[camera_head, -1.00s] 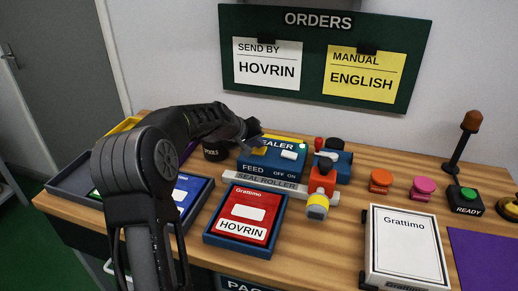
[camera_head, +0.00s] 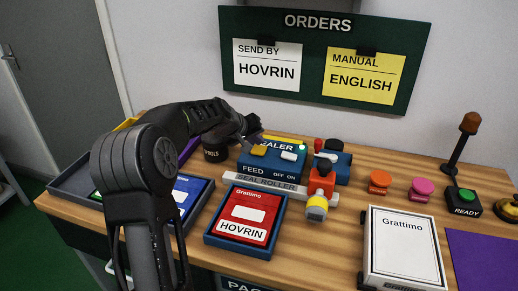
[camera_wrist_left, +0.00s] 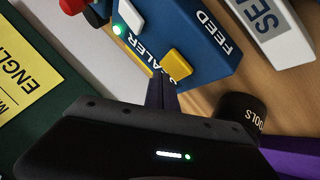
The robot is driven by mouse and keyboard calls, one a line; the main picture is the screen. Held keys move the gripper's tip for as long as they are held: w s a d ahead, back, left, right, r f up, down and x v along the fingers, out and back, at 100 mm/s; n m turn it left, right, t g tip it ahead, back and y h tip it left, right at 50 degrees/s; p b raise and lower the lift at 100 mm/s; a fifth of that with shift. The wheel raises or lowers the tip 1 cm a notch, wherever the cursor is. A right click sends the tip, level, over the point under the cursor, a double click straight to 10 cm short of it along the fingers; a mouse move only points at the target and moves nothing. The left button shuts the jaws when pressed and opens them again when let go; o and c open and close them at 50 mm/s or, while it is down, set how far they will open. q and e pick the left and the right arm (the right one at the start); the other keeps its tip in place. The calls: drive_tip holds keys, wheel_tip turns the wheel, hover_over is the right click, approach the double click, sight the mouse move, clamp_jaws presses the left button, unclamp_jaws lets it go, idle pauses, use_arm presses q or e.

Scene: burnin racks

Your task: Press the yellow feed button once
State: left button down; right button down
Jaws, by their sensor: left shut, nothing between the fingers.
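The yellow feed button (camera_head: 259,150) sits on top of the blue sealer (camera_head: 258,164), above the word FEED. It also shows in the left wrist view (camera_wrist_left: 177,63), raised on the sealer's face. My left gripper (camera_head: 253,135) is shut and empty, just behind and left of the button in the head view. In the left wrist view its closed fingertips (camera_wrist_left: 161,88) lie close to the button, over the sealer's edge. I cannot tell whether they touch the button. My right gripper is not in view.
A white switch (camera_head: 292,156) sits beside the button. A dark TOOLS cup (camera_head: 215,154) stands left of the sealer.

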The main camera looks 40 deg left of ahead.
sight(257, 151)
use_arm(q)
drive_tip(key=shift+r, duration=0.1)
drive_tip(key=shift+r+p, duration=1.9)
drive_tip(key=shift+r, duration=0.55)
drive_tip(key=shift+f, duration=0.15)
